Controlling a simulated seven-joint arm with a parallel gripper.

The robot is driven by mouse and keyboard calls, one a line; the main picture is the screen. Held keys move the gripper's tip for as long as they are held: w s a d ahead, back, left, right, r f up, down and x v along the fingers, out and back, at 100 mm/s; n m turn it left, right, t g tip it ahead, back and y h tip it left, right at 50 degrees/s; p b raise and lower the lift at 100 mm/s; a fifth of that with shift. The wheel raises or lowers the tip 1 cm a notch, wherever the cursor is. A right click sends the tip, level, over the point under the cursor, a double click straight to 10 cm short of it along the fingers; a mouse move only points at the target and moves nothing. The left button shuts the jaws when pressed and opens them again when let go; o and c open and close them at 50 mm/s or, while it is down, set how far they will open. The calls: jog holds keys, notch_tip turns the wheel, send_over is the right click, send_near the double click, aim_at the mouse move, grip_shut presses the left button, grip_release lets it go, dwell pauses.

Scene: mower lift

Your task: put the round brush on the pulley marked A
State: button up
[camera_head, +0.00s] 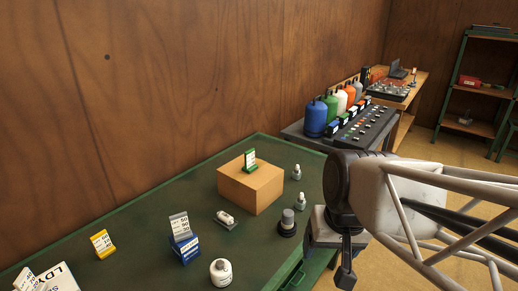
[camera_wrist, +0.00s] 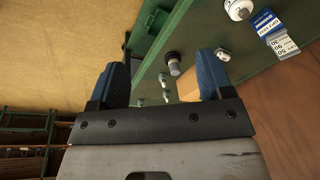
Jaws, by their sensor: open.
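I cannot clearly identify a round brush or a pulley marked A in either view. A dark round-based piece with a grey top (camera_head: 287,222) stands on the green bench (camera_head: 150,220), right of the tan box; it also shows in the wrist view (camera_wrist: 173,63). I cannot tell whether it is the brush. My gripper (camera_wrist: 163,78) is open in the wrist view, with two blue fingers wide apart and nothing between them. The bench edge and small bottles lie beyond the fingers, apart from them.
The tan box (camera_head: 250,188) carries a green card (camera_head: 250,160). Coloured bottles (camera_head: 316,118) line a side bench. The bench's left middle is clear.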

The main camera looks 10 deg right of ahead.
jog(key=shift+s+d+r+n+t+h, duration=0.3)
jog(key=shift+s+r+n+h, duration=0.25)
jog(key=shift+s, duration=0.25)
dwell(0.9)
